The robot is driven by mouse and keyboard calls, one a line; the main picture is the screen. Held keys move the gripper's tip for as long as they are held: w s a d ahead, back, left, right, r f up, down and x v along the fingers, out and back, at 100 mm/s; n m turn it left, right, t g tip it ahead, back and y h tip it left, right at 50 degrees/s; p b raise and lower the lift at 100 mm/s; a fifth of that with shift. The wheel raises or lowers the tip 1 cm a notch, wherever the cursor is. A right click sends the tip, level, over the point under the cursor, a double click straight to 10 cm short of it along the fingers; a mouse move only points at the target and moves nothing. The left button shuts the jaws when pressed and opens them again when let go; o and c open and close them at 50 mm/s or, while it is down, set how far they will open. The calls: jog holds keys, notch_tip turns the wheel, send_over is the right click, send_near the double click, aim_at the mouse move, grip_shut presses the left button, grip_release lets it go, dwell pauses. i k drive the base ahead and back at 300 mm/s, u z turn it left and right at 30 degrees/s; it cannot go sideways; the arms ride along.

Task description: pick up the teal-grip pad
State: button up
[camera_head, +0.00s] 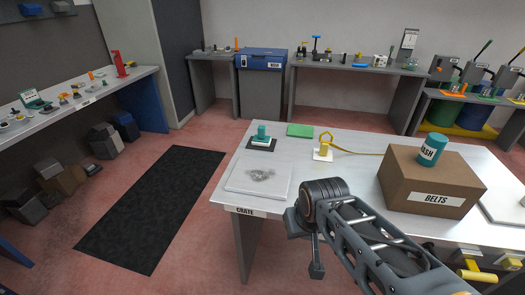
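The teal-grip pad (262,133) stands upright near the far left corner of the metal table, its teal grip on top. A pale layer shows under the grip, and a dark square mat (279,151) lies beneath. My gripper (316,262) hangs at the end of my arm by the table's front edge, nearer to me than the pad and to its right. It is well apart from the pad. Its fingers are small and partly hidden by the arm's end, so I cannot see whether they are open.
A cardboard box marked BELTS (405,188) carries a teal can (432,151).

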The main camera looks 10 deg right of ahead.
aim_at(260, 139)
jog(key=k, duration=1.25)
jog(key=u, duration=0.85)
jog(key=i, duration=6.55)
jog(key=z, duration=4.4)
jog(key=i, duration=1.6)
jog(key=u, duration=0.05)
